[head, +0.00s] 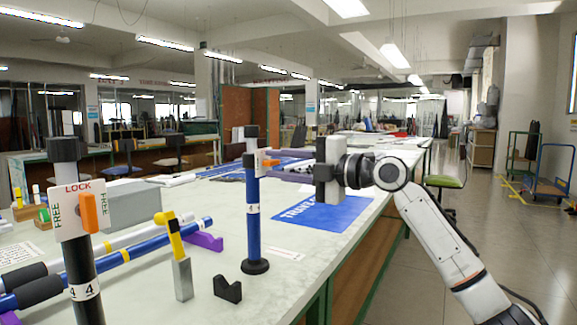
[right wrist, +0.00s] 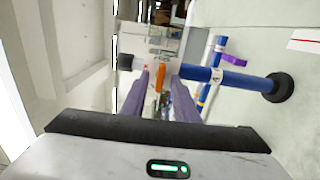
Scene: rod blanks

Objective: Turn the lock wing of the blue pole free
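The blue pole (head: 253,215) stands upright on a round black base on the table, with a black cap on top. Its white lock plate (head: 261,156) carries an orange lock wing (head: 270,163); the plate's lettering is too small to read. My right gripper (head: 279,171) comes in from the right, its fingers reaching to the wing. In the right wrist view the blue pole (right wrist: 235,79) lies sideways, and the orange wing (right wrist: 160,76) shows between the tips of my open right gripper (right wrist: 161,80). Contact cannot be told. My left gripper is not in view.
A black pole (head: 80,280) with a LOCK/FREE plate (head: 66,213) and its own orange wing stands at front left. A yellow-and-grey tool (head: 182,270), a black V-block (head: 228,289), a grey box (head: 131,203) and lying rods share the table. A blue mat (head: 325,214) lies behind.

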